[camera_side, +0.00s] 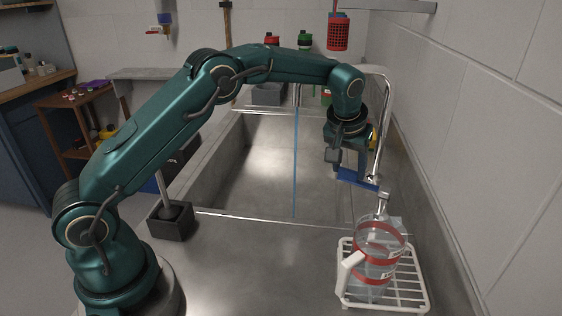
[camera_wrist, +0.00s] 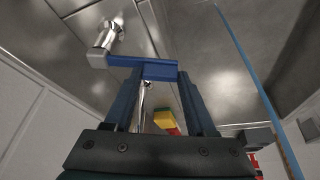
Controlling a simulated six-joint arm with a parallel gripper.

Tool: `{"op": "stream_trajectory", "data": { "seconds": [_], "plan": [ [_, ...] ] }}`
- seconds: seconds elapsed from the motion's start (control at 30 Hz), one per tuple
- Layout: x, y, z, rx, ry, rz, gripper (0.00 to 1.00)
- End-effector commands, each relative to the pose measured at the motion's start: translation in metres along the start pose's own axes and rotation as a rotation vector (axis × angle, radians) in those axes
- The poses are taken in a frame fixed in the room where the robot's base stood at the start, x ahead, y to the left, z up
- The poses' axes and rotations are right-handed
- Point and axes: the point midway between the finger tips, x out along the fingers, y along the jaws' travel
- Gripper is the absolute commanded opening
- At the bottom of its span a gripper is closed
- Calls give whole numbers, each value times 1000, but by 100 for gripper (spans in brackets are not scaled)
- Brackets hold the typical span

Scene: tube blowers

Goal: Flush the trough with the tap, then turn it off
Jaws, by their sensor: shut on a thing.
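The steel trough (camera_side: 262,178) fills the middle of the side view. The tap's chrome pipe (camera_side: 386,95) rises at its right and arches over it, partly hidden by my arm. A thin blue stream of water (camera_side: 295,165) falls into the trough; it also shows in the wrist view (camera_wrist: 252,70). The tap's blue lever (camera_side: 357,179) sits low at the right, and in the wrist view it (camera_wrist: 118,61) reaches from the chrome valve (camera_wrist: 107,36) to between my fingers. My gripper (camera_side: 350,168) is shut on the lever's end.
A clear jug with red bands (camera_side: 380,252) stands on a white rack (camera_side: 420,298) at the front right, just below my gripper. A red mesh holder (camera_side: 338,33) hangs at the back. A wall (camera_side: 470,130) closes off the right. A green and yellow thing (camera_wrist: 165,118) shows in the wrist view.

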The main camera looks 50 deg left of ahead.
Motion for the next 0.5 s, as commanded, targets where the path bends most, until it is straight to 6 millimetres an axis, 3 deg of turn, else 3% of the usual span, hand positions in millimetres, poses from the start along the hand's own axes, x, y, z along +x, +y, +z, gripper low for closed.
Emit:
{"op": "stream_trajectory", "data": {
  "seconds": [0.5],
  "plan": [
    [-11,9,26,-322,-3,-134,0]
  ]
}}
